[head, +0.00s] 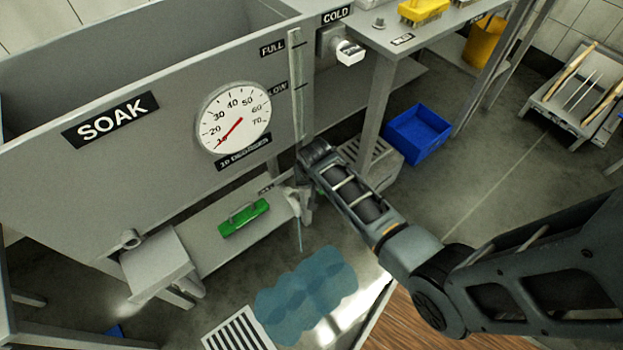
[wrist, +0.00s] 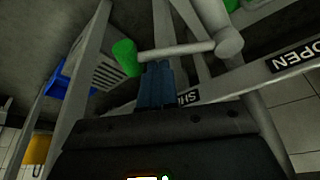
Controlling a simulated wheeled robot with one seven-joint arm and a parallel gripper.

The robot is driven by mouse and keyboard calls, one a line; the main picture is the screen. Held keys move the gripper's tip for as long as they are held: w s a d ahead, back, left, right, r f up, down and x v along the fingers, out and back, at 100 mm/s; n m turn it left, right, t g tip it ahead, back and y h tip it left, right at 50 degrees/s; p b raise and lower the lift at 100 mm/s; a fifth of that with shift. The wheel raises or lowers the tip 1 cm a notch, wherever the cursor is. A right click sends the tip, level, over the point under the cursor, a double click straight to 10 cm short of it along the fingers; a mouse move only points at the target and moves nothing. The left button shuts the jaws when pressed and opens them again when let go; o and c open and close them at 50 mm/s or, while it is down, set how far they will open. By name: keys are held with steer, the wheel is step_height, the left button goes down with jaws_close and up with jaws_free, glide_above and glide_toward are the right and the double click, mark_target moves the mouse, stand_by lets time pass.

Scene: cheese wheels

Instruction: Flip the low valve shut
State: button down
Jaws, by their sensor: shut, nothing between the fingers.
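The low valve's lever (wrist: 178,50) shows in the wrist view as a pale rod with a green grip (wrist: 125,57) at its left end and a round hub (wrist: 229,43) at its right end. A plate below it bears the word OPEN (wrist: 294,57) at the right and a partly covered label starting SH (wrist: 187,98). My gripper (wrist: 158,68) is shut and empty, its blue fingertips right at the rod near the green grip; whether they touch is unclear. In the head view my arm hides most of the lever and the fingers.
The grey SOAK tank (head: 60,190) with its gauge (head: 233,118) stands at left. A thin stream falls beneath the valve near a puddle (head: 305,285) and a floor grate (head: 238,332). A blue bin (head: 418,134) and a grey crate (head: 375,165) stand right of the valve.

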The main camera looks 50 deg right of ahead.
steer(key=shift+s+a, duration=0.1)
steer(key=s+a+m+g+h+p, duration=0.1)
steer(key=s+a+m+g+p, duration=0.1)
steer(key=a+m, duration=0.4)
steer(key=shift+s+a+m+g, duration=0.35)
steer(key=shift+m+g, duration=0.45)
steer(key=shift+m, duration=1.8)
steer(key=shift+a, duration=0.15)
